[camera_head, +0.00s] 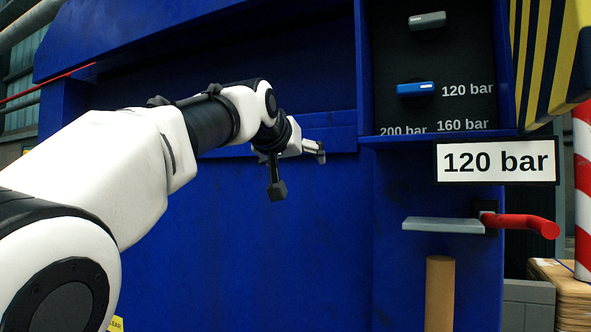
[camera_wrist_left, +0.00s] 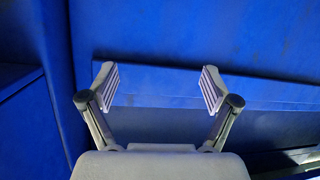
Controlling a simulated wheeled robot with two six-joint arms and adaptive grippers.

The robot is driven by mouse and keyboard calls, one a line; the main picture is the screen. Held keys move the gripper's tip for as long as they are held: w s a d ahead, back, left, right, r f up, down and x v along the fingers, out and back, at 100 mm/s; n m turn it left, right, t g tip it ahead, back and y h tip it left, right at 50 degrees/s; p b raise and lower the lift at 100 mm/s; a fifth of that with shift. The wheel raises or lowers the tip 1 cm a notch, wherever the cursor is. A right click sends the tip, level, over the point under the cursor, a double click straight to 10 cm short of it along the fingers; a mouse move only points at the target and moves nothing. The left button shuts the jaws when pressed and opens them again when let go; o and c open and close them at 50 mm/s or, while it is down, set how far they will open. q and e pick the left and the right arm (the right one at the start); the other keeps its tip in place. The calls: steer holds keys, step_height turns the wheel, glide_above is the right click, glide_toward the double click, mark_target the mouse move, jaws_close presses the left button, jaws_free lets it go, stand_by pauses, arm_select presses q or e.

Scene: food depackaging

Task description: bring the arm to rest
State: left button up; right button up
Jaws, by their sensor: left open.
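My left arm reaches in from the left in the head view, bent at the wrist in front of a large blue machine (camera_head: 260,250). My left gripper (camera_head: 321,152) is small in the head view, at the machine's blue ledge. In the left wrist view the left gripper (camera_wrist_left: 157,88) has its two fingers spread wide apart with nothing between them. Blue panels fill the view behind the fingers. I cannot tell whether the fingers touch the panel. My right gripper is in neither view.
A dark panel right of the arm carries a blue knob (camera_head: 415,89) and a grey knob (camera_head: 427,20). Below are a "120 bar" sign (camera_head: 497,162), a red lever (camera_head: 520,222), a grey plate (camera_head: 443,225) and a brown cylinder (camera_head: 439,292). A striped pole (camera_head: 582,190) stands far right.

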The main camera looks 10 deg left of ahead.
arm_select(q)
steer(key=shift+w+a+f, duration=0.15)
steer(key=shift+w+f, duration=0.3)
steer(key=shift+f, duration=0.4)
